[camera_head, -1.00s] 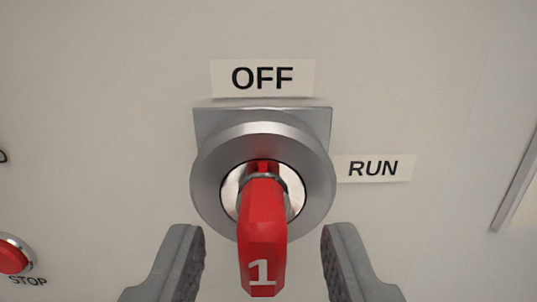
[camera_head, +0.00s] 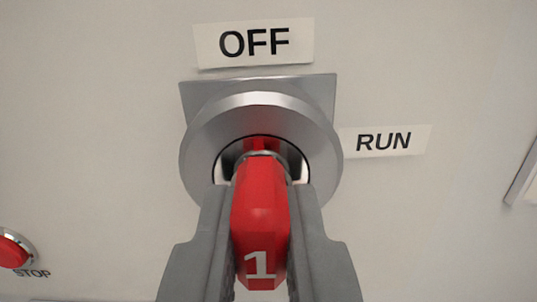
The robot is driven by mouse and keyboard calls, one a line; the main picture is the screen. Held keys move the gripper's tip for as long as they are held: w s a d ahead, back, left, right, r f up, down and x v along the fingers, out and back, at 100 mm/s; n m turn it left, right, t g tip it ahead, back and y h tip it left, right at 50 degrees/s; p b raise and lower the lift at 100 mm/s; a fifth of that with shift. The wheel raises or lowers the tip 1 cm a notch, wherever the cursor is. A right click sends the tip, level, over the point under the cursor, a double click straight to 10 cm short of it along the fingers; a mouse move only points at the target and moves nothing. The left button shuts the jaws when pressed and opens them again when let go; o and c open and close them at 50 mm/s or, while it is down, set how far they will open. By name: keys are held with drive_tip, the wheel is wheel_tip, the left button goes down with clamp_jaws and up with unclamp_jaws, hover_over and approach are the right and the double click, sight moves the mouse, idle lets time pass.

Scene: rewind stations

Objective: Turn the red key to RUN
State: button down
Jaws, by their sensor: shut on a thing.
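The red key (camera_head: 260,215), marked with a white 1, sits in a round silver key switch (camera_head: 200,150) on a pale panel. Its bow points toward me. A red part in the switch face lines up with the OFF label (camera_head: 254,43) above. The RUN label (camera_head: 387,141) is to the right of the switch. My gripper (camera_head: 262,200) is shut on the red key, with one grey finger on each side of its bow. The fingers hide the lower part of the switch.
A red STOP button (camera_head: 14,249) is on the panel at the lower left. A raised edge (camera_head: 524,178) shows at the far right. The panel around the labels is flat and clear.

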drive_tip(key=m, duration=0.5)
drive_tip(key=shift+m, duration=0.6)
drive_tip(key=shift+a, duration=0.1)
drive_tip(key=m, duration=0.3)
drive_tip(key=shift+m, duration=1.8)
